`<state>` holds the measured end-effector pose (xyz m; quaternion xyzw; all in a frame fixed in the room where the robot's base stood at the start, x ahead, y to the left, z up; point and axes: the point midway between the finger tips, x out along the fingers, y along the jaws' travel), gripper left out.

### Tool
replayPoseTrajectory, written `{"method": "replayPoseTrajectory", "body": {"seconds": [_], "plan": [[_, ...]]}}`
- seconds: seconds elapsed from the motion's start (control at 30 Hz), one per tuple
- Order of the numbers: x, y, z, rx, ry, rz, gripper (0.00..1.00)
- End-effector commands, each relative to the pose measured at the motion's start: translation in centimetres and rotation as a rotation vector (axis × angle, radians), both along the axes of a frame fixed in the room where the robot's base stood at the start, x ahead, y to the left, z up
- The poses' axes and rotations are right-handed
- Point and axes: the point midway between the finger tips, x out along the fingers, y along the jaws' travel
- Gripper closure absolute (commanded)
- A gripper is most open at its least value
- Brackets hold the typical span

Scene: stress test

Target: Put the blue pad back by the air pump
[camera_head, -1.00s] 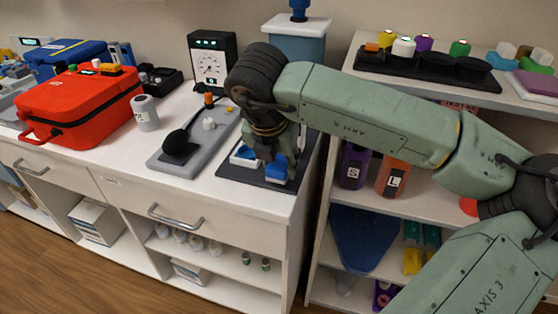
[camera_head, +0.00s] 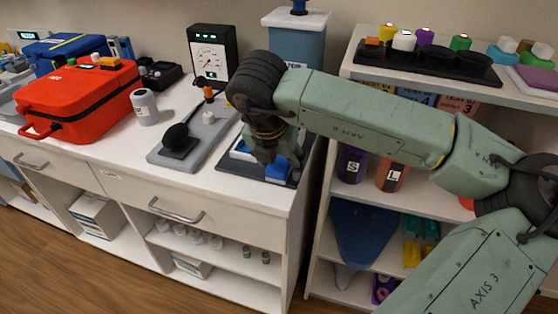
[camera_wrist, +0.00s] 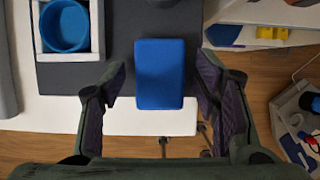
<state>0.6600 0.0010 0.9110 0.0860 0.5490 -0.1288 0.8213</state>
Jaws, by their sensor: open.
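The blue pad (camera_wrist: 160,74) lies flat near the front edge of a dark mat (camera_wrist: 118,30) on the counter. In the head view the pad (camera_head: 279,169) is partly hidden by my gripper (camera_head: 270,158). In the wrist view my gripper (camera_wrist: 162,84) is open, with one finger on each side of the pad and a gap on both sides. A grey base with a black pedal-like block (camera_head: 190,137) stands left of the mat and may be the air pump.
A white tray with a blue round dish (camera_wrist: 65,26) sits on the mat, left of the pad. A gauge box (camera_head: 209,53), a white bottle (camera_head: 145,106) and a red case (camera_head: 78,102) stand farther left. A shelf unit (camera_head: 342,110) stands right of the counter.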

Motion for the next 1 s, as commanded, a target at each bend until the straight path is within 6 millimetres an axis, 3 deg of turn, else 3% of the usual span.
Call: {"method": "replayPoseTrajectory", "body": {"seconds": [0.33,0.8,1.0], "plan": [[-0.1,0.0,0.8,0.0,-0.002,-0.001,0.44],[-3.6,1.2,9.4,-0.002,-0.004,-0.001,0.44],[-4.3,1.4,11.2,-0.001,-0.001,-0.001,0.44]]}}
